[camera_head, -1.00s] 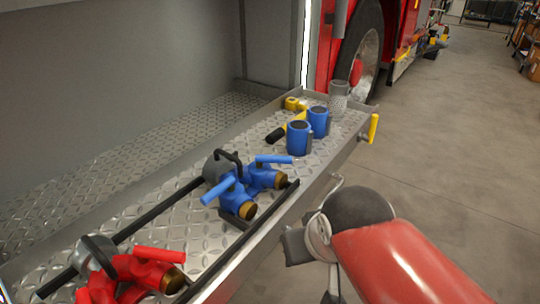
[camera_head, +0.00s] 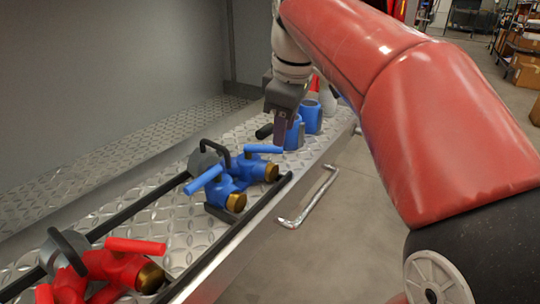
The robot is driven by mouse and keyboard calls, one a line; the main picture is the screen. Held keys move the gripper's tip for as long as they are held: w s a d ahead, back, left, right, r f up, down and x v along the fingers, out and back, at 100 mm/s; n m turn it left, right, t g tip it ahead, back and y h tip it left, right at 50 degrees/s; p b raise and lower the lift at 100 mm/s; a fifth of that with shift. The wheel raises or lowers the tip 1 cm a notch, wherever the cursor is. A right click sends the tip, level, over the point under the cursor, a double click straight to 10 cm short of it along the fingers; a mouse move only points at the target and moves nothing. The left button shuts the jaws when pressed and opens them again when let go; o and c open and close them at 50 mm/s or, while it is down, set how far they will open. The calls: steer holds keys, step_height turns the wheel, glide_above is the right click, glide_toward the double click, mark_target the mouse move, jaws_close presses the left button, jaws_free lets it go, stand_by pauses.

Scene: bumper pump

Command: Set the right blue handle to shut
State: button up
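The blue two-way valve (camera_head: 228,185) lies on the bumper's diamond-plate tray. Its right blue handle (camera_head: 263,149) is a bar lying crosswise over the right outlet, which ends in a brass fitting (camera_head: 264,176). Its left blue handle (camera_head: 203,180) slants over the left outlet. My gripper (camera_head: 281,138) points down just behind and to the right of the right handle's end, in front of the blue cups in the picture. Contact with the handle is not visible. The fingers appear edge-on, so their opening cannot be judged.
Two blue cups (camera_head: 312,117) stand behind my gripper. A red valve (camera_head: 120,268) with a red handle lies at the front left. A dark rail (camera_head: 235,240) runs along the tray's outer edge, beside a metal grab bar (camera_head: 308,200). Open floor lies to the right.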

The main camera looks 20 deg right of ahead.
mark_target(270, 146)
steer(key=w+a+n+b, duration=0.2)
steer(key=w+n, duration=0.2)
steer(key=w, duration=0.1)
steer(key=shift+g+h, duration=0.4)
steer(key=f, duration=0.2)
steer(key=f+b, duration=0.1)
steer(key=f, duration=0.1)
steer(key=d+f+b, duration=0.1)
steer(key=f, duration=0.1)
steer(key=shift+w+f, duration=0.2)
steer(key=shift+w, duration=0.2)
steer(key=shift+c, duration=0.2)
jaws_close()
